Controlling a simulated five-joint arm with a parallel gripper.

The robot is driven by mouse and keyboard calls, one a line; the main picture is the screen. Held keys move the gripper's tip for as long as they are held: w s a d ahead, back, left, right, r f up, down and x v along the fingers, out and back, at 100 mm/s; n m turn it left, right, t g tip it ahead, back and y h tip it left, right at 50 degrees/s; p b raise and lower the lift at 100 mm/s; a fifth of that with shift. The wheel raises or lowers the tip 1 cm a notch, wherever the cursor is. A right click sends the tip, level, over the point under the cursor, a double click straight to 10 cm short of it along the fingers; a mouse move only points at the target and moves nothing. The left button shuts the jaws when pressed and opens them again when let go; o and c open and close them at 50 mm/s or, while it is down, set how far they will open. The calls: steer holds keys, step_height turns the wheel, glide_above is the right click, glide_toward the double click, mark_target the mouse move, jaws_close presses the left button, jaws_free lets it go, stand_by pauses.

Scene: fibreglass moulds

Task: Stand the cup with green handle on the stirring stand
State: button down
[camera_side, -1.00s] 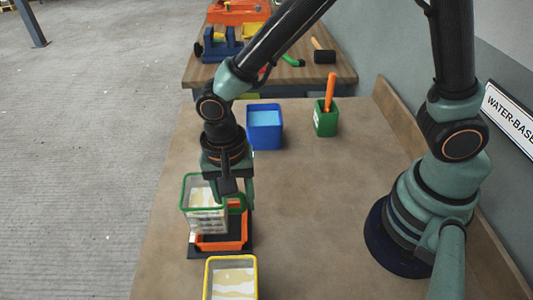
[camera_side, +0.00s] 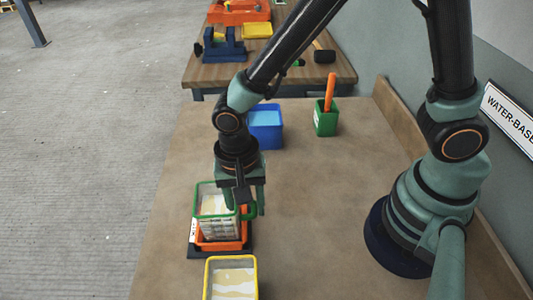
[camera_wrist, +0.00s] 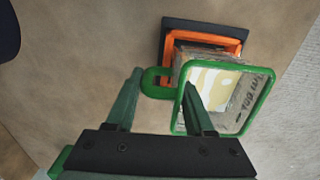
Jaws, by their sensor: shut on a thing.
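The cup with green handle (camera_side: 218,222) is a clear square cup with a green rim and pale contents. It is roughly upright. My gripper (camera_side: 246,205) is shut on its green handle, at the cup's right side. The stirring stand (camera_side: 233,246) is an orange square frame on a dark base, directly below the cup. In the wrist view the cup (camera_wrist: 225,103) covers part of the stand (camera_wrist: 172,45), whose orange edge shows to the upper left. I cannot tell whether the cup's bottom touches the stand. My gripper's fingers (camera_wrist: 162,84) straddle the handle.
A yellow-rimmed cup (camera_side: 232,278) stands just in front of the stand. A blue container (camera_side: 265,128) and a green pot with an orange stick (camera_side: 326,120) stand farther back. The bench's middle right is clear. A second table (camera_side: 290,72) holds tools and trays.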

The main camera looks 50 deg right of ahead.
steer(key=shift+s+f, duration=0.15)
steer(key=shift+f, duration=0.55)
stand_by(0.7)
steer(key=shift+c, duration=1)
jaws_free()
steer(key=r, duration=0.8)
steer(key=w+r, duration=0.1)
steer(key=r, duration=0.3)
steer(key=shift+a, duration=0.15)
steer(key=d+r+n+t, duration=0.3)
steer(key=d+r+n, duration=0.1)
steer(key=d, duration=0.6)
steer(key=w+d+r+n+t, duration=0.1)
steer(key=d+r+n+t, duration=0.2)
steer(key=d, duration=0.7)
step_height(320, 180, up, 2)
steer(key=shift+r+n, duration=0.2)
steer(key=shift+n, duration=0.7)
